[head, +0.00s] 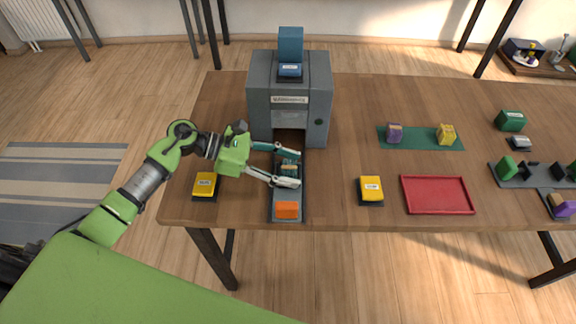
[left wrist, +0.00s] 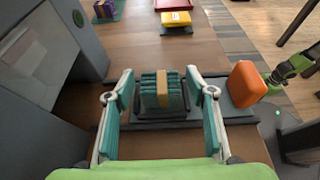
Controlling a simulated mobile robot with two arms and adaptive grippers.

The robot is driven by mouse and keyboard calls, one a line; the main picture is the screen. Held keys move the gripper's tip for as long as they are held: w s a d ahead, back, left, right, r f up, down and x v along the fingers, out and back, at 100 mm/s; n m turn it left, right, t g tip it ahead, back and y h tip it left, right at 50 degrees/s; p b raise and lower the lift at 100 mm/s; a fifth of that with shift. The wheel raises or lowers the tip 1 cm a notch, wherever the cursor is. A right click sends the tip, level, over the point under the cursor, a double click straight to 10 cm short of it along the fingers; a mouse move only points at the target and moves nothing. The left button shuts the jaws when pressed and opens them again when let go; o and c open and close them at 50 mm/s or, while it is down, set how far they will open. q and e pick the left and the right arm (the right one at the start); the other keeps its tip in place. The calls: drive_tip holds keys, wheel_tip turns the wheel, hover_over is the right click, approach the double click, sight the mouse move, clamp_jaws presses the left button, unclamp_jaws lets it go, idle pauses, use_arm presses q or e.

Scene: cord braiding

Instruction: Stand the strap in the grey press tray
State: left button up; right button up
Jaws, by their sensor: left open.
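The teal strap (head: 289,170) stands as a ribbed bundle in the grey press tray (head: 275,202), in front of the press opening. In the left wrist view the strap (left wrist: 155,95) looks upright, with a tan band on one side. My left gripper (head: 298,167) is open, one finger on each side of the strap. In the left wrist view, gaps show between the strap and the fingers. The strap's underside is hidden. An orange block (head: 287,210) is at the tray's near end. My right gripper is not in view.
The grey press (head: 262,110) with a blue top stands behind the tray. Yellow blocks on dark bases stand left (head: 205,185) and right (head: 371,188) of the tray. A red tray (head: 437,208) and a green mat (head: 420,143) lie further right. The table between the tray and the right yellow block is clear.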

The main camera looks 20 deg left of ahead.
sight(283, 166)
use_arm(q)
drive_tip(key=shift+a+r, duration=0.15)
drive_tip(key=shift+a, duration=0.15)
drive_tip(key=b+v, duration=0.2)
drive_tip(key=v, duration=0.4)
drive_tip(key=shift+s+a, duration=0.1)
drive_tip(key=shift+a, duration=0.15)
drive_tip(key=shift+a+r, duration=0.2)
drive_tip(key=shift+r, duration=0.05)
